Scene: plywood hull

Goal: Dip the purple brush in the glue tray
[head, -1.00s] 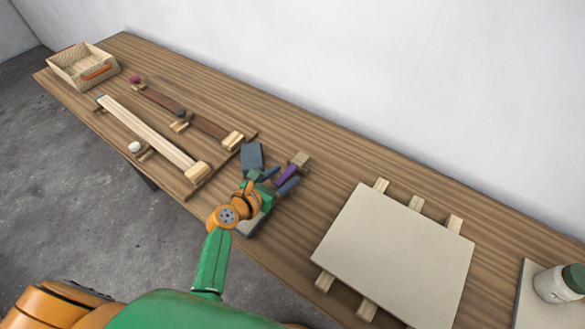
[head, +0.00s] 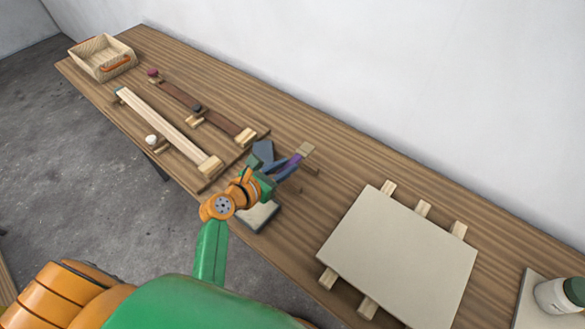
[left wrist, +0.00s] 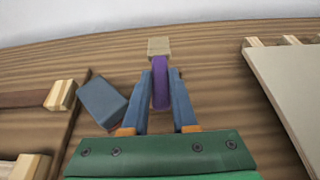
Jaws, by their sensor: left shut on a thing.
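The purple brush (head: 295,159) has a purple handle and a tan head pointing away from me. It also shows in the left wrist view (left wrist: 161,90), between two blue-grey fingers. My left gripper (head: 284,167) is shut on its handle. Whether the brush is clear of the bench is hard to tell. A small dark-edged tray with a pale surface (head: 259,217), which looks like the glue tray, sits at the bench's front edge, nearer me than the brush and partly hidden by my gripper. My right gripper is not in view.
A blue-grey block (left wrist: 102,100) lies left of the gripper. A pale panel (head: 395,250) on wooden strips lies to the right, with a green-lidded jar (head: 560,295) beyond. Wooden rails (head: 165,130) and a wooden box (head: 102,62) are at left. The bench's back strip is mostly clear.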

